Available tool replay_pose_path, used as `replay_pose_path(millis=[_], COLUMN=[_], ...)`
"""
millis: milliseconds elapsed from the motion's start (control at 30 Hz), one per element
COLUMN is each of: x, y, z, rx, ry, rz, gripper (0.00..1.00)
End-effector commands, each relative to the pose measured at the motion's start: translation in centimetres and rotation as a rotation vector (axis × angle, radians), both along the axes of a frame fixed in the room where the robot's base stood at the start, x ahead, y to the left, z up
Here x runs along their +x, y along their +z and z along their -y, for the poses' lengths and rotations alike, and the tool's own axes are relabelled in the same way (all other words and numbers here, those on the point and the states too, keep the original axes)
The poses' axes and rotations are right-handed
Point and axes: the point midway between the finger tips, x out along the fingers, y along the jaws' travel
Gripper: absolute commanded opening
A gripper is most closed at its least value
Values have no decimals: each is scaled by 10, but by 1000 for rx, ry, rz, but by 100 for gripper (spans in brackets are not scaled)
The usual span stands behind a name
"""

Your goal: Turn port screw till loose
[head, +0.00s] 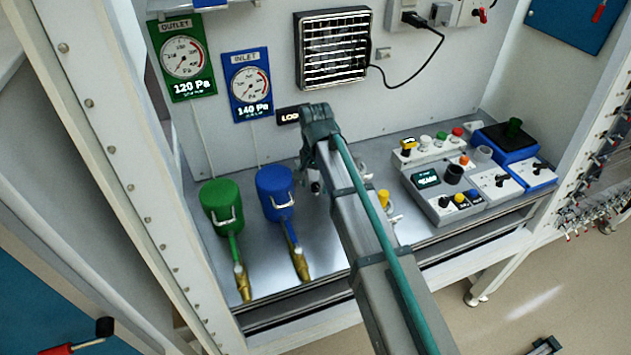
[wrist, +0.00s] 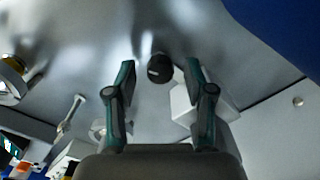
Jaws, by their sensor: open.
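A small dark round knob with a pale mark on its face, which looks like the port screw (wrist: 160,70), shows in the wrist view on the grey metal surface. My gripper (wrist: 160,64) is open, with one finger to each side of the knob in that view. A gap shows between the knob and each finger, and nothing is held. I cannot tell how far the fingertips are from it in depth. In the head view my gripper (head: 312,168) is partly hidden by my own arm, beside the blue canister (head: 275,188). The screw is not clearly visible there.
A green canister (head: 222,206) stands left of the blue one. A small dark display (head: 289,116) is on the back wall behind my gripper. A control panel (head: 440,190) with knobs and buttons is at the right. A yellow-topped fitting (head: 384,198) stands beside my arm.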

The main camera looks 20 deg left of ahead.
Motion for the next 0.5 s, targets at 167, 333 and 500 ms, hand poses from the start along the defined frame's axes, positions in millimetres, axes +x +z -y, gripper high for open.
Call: replay_pose_path(millis=[167, 333, 500], x=[0, 0, 0], y=[0, 0, 0], z=[0, 0, 0], rx=[0, 0, 0], ry=[0, 0, 0], rz=[0, 0, 0], gripper=[53, 32, 3])
